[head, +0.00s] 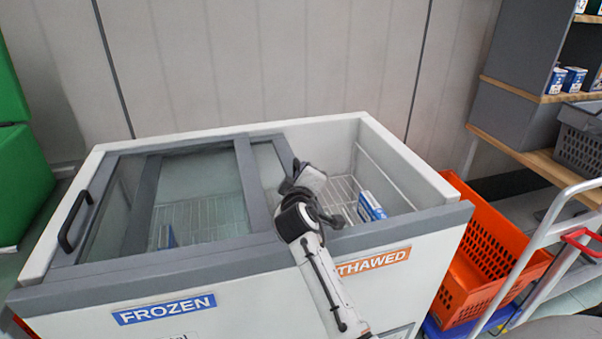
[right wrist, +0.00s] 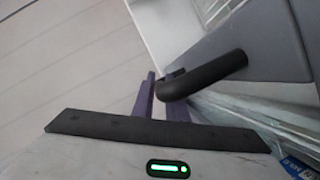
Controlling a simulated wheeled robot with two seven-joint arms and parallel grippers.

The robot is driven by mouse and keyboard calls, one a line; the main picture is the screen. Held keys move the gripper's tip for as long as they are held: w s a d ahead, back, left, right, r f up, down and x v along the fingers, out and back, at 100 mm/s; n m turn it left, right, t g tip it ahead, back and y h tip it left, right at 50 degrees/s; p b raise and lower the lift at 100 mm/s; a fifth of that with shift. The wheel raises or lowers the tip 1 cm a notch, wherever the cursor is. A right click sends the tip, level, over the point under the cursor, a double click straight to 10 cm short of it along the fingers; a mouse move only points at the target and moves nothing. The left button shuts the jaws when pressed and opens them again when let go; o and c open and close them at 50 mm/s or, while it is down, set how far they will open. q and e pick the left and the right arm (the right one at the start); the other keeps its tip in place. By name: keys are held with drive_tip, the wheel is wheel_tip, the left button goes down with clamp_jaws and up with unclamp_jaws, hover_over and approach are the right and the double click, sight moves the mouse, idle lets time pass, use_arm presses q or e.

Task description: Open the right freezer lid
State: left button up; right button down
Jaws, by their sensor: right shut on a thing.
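The freezer (head: 230,258) stands in front of me in the head view, with a FROZEN label at left and a THAWED label at right. Its right lid (head: 285,158) is slid to the left, overlapping the left lid (head: 105,215), and the right compartment lies open. My right gripper (head: 303,178) is at the right lid's right edge. In the right wrist view, its purple fingers (right wrist: 160,92) are shut on the lid's black handle (right wrist: 205,75). The arm hides most of that handle in the head view. The left lid covers the left side. My left gripper is not in view.
A blue and white box (head: 371,206) lies in the open right compartment. An orange tote (head: 490,250) stands right of the freezer beside a white cart frame (head: 545,235). Shelves are at far right, green bins (head: 20,180) at far left.

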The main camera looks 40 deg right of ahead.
drive_tip(key=c, duration=1.8)
unclamp_jaws()
drive_tip(key=shift+o, duration=0.2)
wheel_tip(320, 180, up, 10)
drive_tip(key=shift+p, duration=0.8)
